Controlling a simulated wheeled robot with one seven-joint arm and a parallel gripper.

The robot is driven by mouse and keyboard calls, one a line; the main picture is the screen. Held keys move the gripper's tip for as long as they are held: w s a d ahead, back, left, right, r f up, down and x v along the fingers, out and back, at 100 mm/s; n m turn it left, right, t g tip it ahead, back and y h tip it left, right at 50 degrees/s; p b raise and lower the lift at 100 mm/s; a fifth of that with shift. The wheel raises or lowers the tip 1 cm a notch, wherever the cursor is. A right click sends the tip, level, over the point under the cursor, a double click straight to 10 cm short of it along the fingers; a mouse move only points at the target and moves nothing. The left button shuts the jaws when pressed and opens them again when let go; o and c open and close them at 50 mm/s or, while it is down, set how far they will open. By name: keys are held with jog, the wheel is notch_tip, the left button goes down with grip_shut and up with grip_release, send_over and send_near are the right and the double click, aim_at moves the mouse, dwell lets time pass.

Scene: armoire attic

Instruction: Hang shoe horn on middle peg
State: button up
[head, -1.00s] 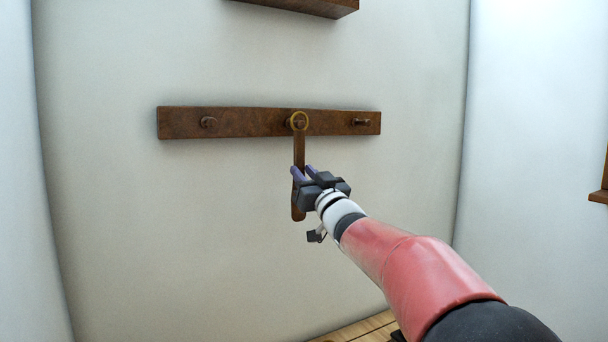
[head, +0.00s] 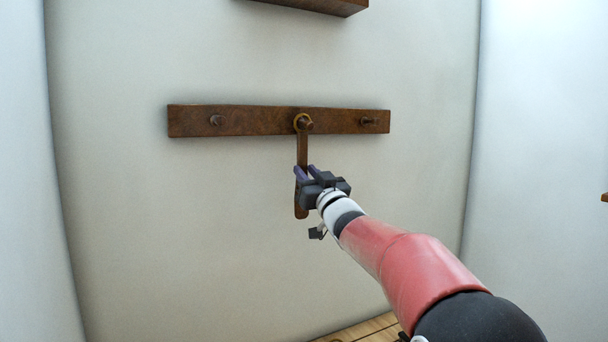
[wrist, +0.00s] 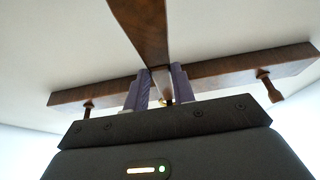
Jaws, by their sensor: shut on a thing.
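The shoe horn (head: 302,150) is a long brown strip with a brass-coloured ring (head: 297,120) at its top. It hangs upright in front of the wall. The ring looks to be around the middle peg (head: 307,124), whose tip shows through it towards me. My gripper (head: 305,171) is shut on the shoe horn's shaft below the ring. In the wrist view the shoe horn (wrist: 143,28) passes between my purple fingertips (wrist: 161,72). The ring is mostly hidden there, so its depth on the peg is unclear.
The brown peg rail (head: 255,121) is fixed to the pale wall. Its left peg (head: 216,120) and right peg (head: 370,121) are bare. A brown wooden shelf (head: 320,6) is above. The wall around the rail is clear.

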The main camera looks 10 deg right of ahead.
dwell(0.4)
jog(key=o, duration=1.1)
jog(key=shift+c, duration=0.2)
jog(key=shift+s, duration=0.1)
jog(key=s+d+f+m+g+h, duration=0.1)
jog(key=s+f+g, duration=0.4)
jog(key=s+f, duration=0.5)
jog(key=s+d+f+m+g+h+b, duration=0.1)
jog(key=s+f+g+h, duration=0.2)
jog(key=s+f, duration=0.8)
jog(key=s+d+f+m+g+h, duration=0.1)
jog(key=s+f+g+h, duration=0.2)
jog(key=s, duration=1.9)
notch_tip(320, 180, down, 8)
jog(key=g, duration=0.4)
jog(key=shift+s+m+g, duration=0.4)
jog(key=shift+d, duration=0.1)
